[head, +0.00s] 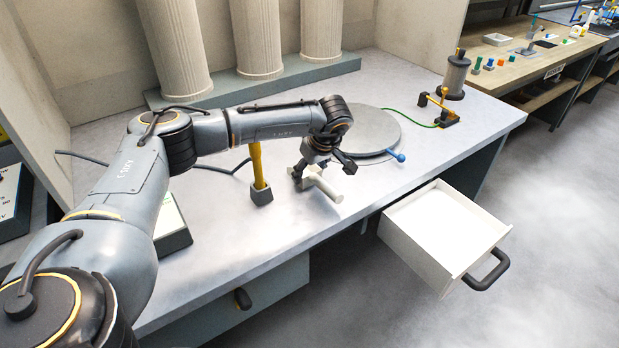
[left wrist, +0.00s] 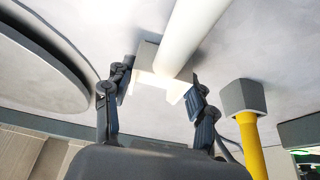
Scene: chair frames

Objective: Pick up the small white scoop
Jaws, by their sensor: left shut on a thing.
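The small white scoop (head: 326,187) is at the table's front middle in the head view. My left gripper (head: 322,167) is above it and shut on it. In the left wrist view the two dark fingers of my left gripper (left wrist: 160,88) close on either side of the scoop's squarish end, and its pale round handle (left wrist: 192,35) runs up out of the picture. I cannot tell whether the scoop touches the table. My right gripper is not in view.
A yellow-handled tool in a grey block (head: 262,194) stands just left of the scoop. A round grey disc (head: 372,130) with a blue knob lies behind it. An open white drawer (head: 440,238) juts out at the right front. Three pale columns (head: 258,40) stand at the back.

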